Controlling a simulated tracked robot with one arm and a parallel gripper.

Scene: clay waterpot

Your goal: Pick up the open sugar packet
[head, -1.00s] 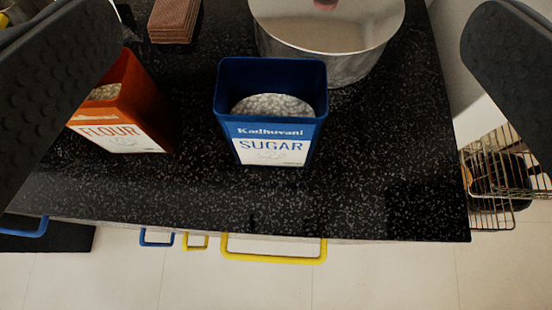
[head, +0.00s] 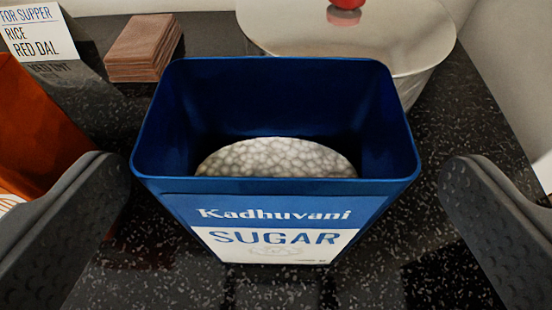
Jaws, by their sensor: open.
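The open sugar packet (head: 280,215) is a blue, box-shaped container with a white label reading "Kadhuvani SUGAR". It stands upright on the black speckled counter in the middle of the head view. Its top is open and a pale, bumpy round surface shows inside. My gripper (head: 285,185) is open, with one dark finger on the left of the packet and the other on the right. A gap shows between the packet and each finger, and the gripper holds nothing.
An orange packet (head: 35,130) stands at the left, partly behind my left finger. A stack of brown napkins (head: 143,47) and a lettered card (head: 35,32) are at the back left. A large pot with a pale lid (head: 395,35) stands close behind the sugar packet. Speckled counter (head: 175,270) shows in front.

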